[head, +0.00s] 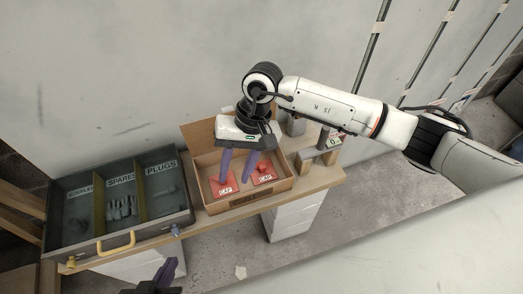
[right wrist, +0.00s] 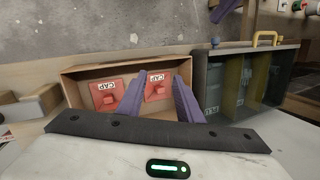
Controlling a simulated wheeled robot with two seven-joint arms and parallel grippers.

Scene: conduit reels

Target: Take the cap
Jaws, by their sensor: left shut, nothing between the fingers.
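Two red square caps with raised knobs and white CAP labels lie in an open cardboard box (head: 286,186). One is the left cap (head: 231,188); the other is the right cap (head: 264,174). My right gripper (head: 234,181) is open, its purple fingers pointing down into the box at the left cap. In the right wrist view the fingers (right wrist: 159,78) stand either side of that cap (right wrist: 157,92), with the other cap (right wrist: 107,94) outside them. I cannot tell whether they touch it. My left gripper (head: 166,272) is shut and empty at the bottom edge, away from the box.
A grey divided tray (head: 186,213) with a yellow handle (head: 116,243) stands left of the box, its compartments labelled, including SPARES and PLUGS. Grey blocks and a wooden stand (head: 318,160) are right of the box. The wall rises close behind.

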